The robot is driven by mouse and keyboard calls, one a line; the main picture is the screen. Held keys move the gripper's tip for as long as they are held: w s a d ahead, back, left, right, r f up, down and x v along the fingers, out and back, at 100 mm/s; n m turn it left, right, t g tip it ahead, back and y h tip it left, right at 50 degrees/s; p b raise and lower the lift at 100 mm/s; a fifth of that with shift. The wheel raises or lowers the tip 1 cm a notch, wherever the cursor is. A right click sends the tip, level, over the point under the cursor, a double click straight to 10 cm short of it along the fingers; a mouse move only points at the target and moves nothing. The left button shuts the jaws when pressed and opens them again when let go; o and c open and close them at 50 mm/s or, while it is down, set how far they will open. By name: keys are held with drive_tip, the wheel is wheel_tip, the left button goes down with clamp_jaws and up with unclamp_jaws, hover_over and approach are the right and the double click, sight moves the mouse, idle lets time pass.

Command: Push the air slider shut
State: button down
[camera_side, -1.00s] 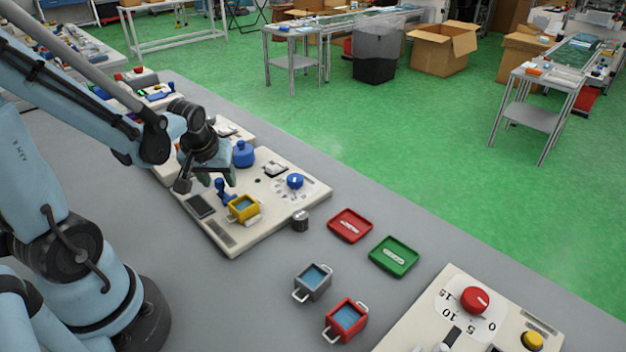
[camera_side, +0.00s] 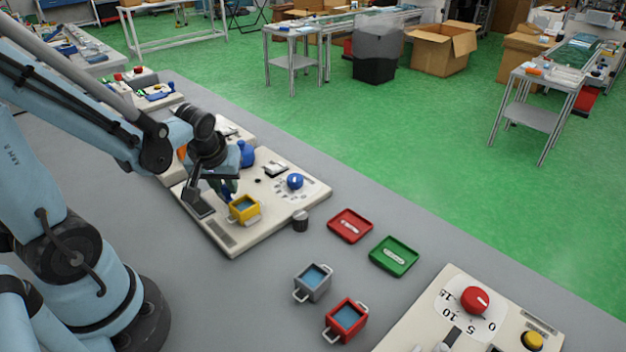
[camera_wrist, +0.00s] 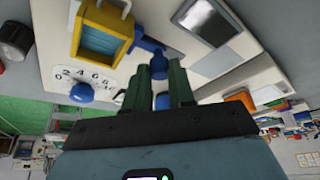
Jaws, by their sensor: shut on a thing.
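My gripper (camera_side: 228,188) is low over the cream panel (camera_side: 280,215), just behind the yellow bin (camera_side: 243,209). In the wrist view its green fingers (camera_wrist: 167,72) are close together at a blue handle (camera_wrist: 147,42), and they are shut on it. The fingers hide part of the handle. The handle stands beside the yellow bin (camera_wrist: 102,35) and a dark screen (camera_wrist: 210,20). No label shows which part is the air slider, and I cannot tell how far any slider is moved.
A blue numbered knob (camera_side: 295,181), a blue bottle-like part (camera_side: 246,154) and a dark metal cylinder (camera_side: 300,221) are near. Red (camera_side: 350,239) and green (camera_side: 408,244) trays and grey (camera_side: 305,289) and red (camera_side: 335,330) bins stand toward the front. Bare table lies between.

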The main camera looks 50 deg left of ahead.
drive_tip(key=shift+d, duration=0.3)
drive_tip(key=c, duration=1)
unclamp_jaws()
drive_tip(key=shift+a, duration=0.1)
drive_tip(key=shift+r, duration=0.1)
drive_tip(key=shift+v, duration=5.95)
drive_tip(key=w+d+m+t+h, duration=0.1)
drive_tip(key=d+m, duration=0.2)
drive_tip(key=w+d+f+m+t+h, duration=0.1)
drive_tip(key=d+m, duration=0.1)
drive_tip(key=m, duration=0.1)
drive_tip(key=w+d+m+t+h, duration=0.1)
drive_tip(key=d+m+t, duration=0.1)
drive_tip(key=d+m, duration=0.1)
drive_tip(key=shift+w+d+f, duration=0.3)
